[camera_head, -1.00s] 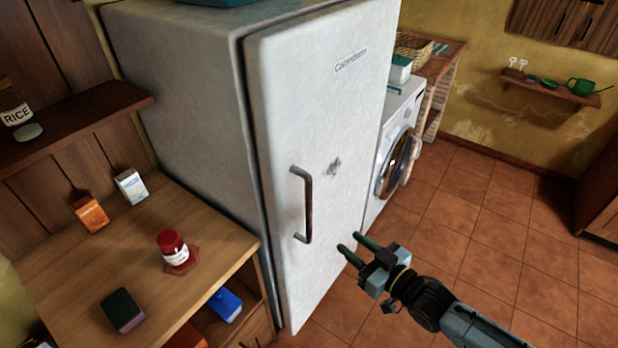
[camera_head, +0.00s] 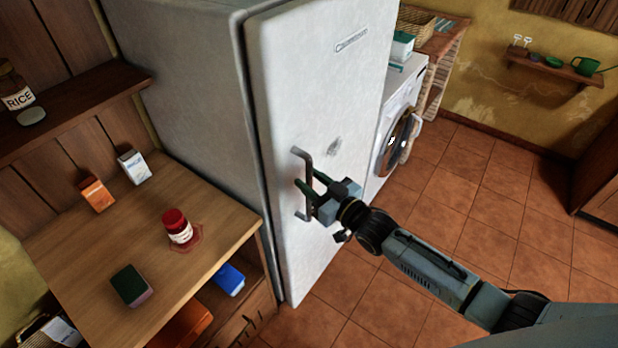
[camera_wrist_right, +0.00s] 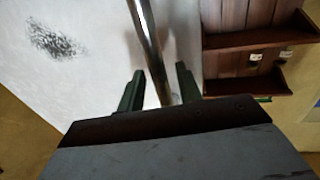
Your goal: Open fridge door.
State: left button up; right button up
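The white fridge door (camera_head: 320,90) is shut against its body, with a metal bar handle (camera_head: 299,156) standing upright on its left side. My right gripper (camera_head: 308,182) is at the handle's middle to lower part. In the right wrist view the gripper (camera_wrist_right: 158,88) is open, and the handle (camera_wrist_right: 150,45) runs between its two green fingers with gaps to them. The fridge door also fills the left of that view (camera_wrist_right: 90,60). My left gripper is not in view.
A wooden counter (camera_head: 90,245) stands left of the fridge, with a red-lidded jar (camera_head: 177,226), a sponge (camera_head: 130,284) and small boxes on it. A washing machine (camera_head: 381,150) stands right of the fridge. Tiled floor (camera_head: 450,200) is clear in front.

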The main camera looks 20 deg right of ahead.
jog(key=shift+w+a, duration=0.25)
jog(key=shift+w, duration=0.2)
grip_shut()
jog(key=shift+s+d, duration=0.1)
jog(key=shift+d, duration=0.05)
